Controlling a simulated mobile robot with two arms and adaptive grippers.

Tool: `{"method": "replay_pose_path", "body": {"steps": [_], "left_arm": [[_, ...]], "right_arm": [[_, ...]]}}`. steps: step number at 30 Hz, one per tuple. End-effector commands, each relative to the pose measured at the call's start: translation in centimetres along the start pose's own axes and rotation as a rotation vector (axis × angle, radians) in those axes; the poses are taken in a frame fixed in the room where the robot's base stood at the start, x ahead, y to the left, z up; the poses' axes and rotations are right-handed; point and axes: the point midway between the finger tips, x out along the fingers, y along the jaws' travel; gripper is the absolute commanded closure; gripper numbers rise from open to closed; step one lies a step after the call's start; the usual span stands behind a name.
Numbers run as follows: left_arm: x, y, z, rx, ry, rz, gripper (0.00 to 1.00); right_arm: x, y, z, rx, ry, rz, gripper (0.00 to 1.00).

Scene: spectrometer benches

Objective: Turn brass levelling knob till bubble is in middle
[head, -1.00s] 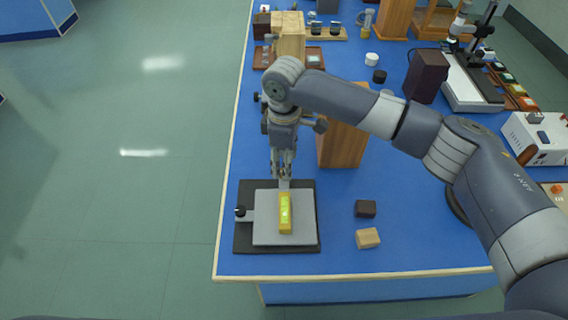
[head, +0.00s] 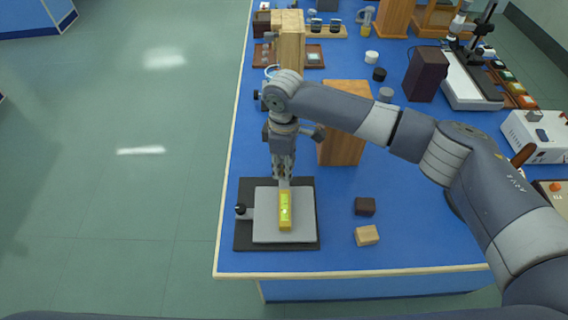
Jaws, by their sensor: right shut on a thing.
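A yellow spirit level (head: 285,222) with a green vial lies on a grey plate (head: 264,226), which sits on a black base (head: 310,246) near the table's front left corner. The bubble is too small to place surely along the vial. A black knob (head: 240,209) stands at the plate's left side. My right gripper (head: 284,180) points down at the plate's far edge, just behind the level. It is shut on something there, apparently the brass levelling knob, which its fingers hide. My left gripper is out of view.
A dark block (head: 365,206) and a light wooden block (head: 367,235) lie right of the base. A taller wooden block (head: 344,146) stands close behind my right gripper. The blue table (head: 430,244) is clear at the front right.

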Motion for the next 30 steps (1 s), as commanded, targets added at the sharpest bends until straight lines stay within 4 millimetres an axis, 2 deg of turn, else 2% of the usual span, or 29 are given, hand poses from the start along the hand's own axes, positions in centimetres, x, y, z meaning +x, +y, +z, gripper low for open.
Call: {"method": "replay_pose_path", "body": {"steps": [5, 11, 30], "left_arm": [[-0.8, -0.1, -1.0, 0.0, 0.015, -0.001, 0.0], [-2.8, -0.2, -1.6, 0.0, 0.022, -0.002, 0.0], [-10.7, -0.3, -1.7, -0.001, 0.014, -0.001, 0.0]], "right_arm": [[-0.2, -0.1, 0.0, 0.036, 0.0, -0.001, 0.99], [-0.5, -0.2, -0.1, 0.144, 0.001, -0.005, 0.99], [-0.5, -0.2, -0.1, 0.733, -0.002, -0.006, 0.99]]}}
